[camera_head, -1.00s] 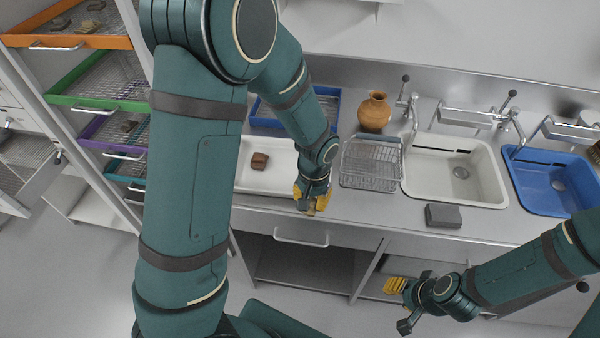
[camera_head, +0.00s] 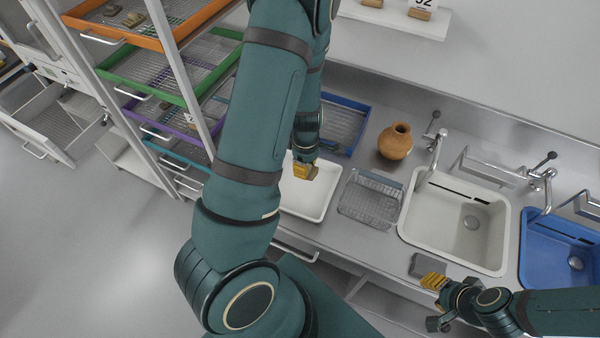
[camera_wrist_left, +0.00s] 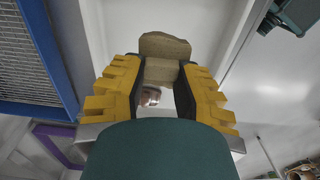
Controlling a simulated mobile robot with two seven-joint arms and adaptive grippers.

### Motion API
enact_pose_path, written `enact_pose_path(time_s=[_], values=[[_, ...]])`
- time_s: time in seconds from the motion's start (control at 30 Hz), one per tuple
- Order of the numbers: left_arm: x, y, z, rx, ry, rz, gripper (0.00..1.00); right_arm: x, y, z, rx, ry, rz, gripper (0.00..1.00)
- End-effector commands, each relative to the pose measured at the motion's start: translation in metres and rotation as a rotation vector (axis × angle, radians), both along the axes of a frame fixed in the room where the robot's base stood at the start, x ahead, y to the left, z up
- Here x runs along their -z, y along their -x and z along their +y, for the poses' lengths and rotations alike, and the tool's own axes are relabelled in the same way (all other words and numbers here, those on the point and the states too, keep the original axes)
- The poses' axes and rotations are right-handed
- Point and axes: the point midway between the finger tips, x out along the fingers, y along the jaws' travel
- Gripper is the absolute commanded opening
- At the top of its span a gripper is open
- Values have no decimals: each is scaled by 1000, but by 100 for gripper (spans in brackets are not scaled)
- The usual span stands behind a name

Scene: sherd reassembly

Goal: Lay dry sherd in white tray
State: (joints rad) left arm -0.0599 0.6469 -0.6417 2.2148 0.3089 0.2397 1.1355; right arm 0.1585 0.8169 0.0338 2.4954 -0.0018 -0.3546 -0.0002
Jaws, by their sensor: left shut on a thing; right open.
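My left gripper (camera_head: 305,171) is over the white tray (camera_head: 322,202) in the head view. In the left wrist view the left gripper (camera_wrist_left: 160,88) is shut on a grey-brown sherd (camera_wrist_left: 165,46), which sticks out beyond the fingertips. The sherd is not clear in the head view. My arm hides the left part of the tray. A small reddish-brown patch shows between the fingers in the wrist view; I cannot tell what it is. My right gripper (camera_head: 436,301) is open and empty near the counter's front edge.
A wire basket (camera_head: 370,198) stands right of the tray, with a clay jar (camera_head: 395,141) behind. A blue rack (camera_head: 345,122) is behind the tray. A grey block (camera_head: 428,264) lies before the white sink (camera_head: 462,218). Coloured drawers (camera_head: 165,75) are at left.

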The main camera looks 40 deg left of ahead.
Motion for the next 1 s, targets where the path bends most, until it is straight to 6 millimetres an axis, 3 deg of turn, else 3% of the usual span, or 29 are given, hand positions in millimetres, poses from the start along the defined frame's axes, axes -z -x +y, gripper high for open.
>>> enact_pose_path(time_s=[0.2, 0.47, 0.63, 1.0], values=[[40, 1, 0, 2, 2, 3, 0, 8, 0, 0, 1, 1, 1, 40], [58, 0, -1, 6, 2, 1, 0, 9, 0, 0, 2, 1, 0, 40], [82, 1, 0, 6, 2, 3, 0, 12, 0, 0, 2, 1, 0, 40], [88, 0, -1, 8, 1, 0, 0, 14, 0, 0, 3, 1, -1, 40]])
